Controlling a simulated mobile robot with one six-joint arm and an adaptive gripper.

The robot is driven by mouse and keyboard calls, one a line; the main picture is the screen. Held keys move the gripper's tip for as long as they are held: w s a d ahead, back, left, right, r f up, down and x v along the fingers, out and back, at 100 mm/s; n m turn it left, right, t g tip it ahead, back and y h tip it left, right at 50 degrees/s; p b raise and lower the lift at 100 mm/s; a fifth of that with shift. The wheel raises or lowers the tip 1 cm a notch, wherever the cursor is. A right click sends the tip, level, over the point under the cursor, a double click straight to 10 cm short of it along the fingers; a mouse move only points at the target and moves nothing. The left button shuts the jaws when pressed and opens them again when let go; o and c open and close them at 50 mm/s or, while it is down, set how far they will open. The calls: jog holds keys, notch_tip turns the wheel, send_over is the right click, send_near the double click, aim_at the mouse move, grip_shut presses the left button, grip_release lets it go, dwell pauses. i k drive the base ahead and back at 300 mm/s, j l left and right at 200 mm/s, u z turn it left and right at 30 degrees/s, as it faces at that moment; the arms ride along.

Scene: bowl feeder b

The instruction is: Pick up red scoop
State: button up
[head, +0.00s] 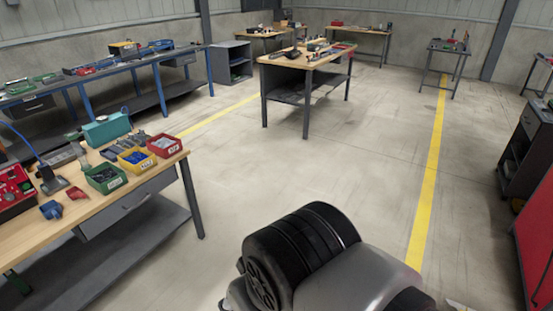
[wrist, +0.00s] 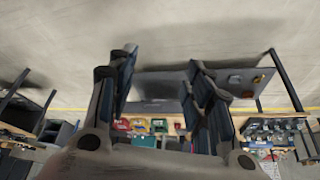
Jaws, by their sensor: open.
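The red scoop (head: 76,193) appears as a small red piece lying on the wooden top of the left workbench (head: 150,175), near its front edge. A similar blue scoop (head: 52,209) lies just left of it. My gripper (wrist: 163,88) shows in the wrist view with its fingers spread apart and nothing between them. It is well away from the bench, over open floor. I cannot make out the red scoop in the wrist view.
Green (head: 106,178), yellow (head: 134,159) and red (head: 166,145) bins stand right of the scoops. A red box (head: 12,188) and a lamp base (head: 54,185) stand left. A teal box (head: 107,128) is behind. The floor (head: 250,180) right of the bench is clear.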

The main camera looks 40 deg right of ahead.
aim_at(74, 192)
jog(key=z, duration=4.8)
jog(key=u, duration=5.3)
jog(key=i+j, duration=0.2)
jog(key=i, duration=0.3)
jog(key=i+j, duration=0.2)
jog(key=i, duration=0.25)
jog(key=i+j, duration=0.2)
jog(key=i, duration=0.3)
jog(key=u, duration=0.05)
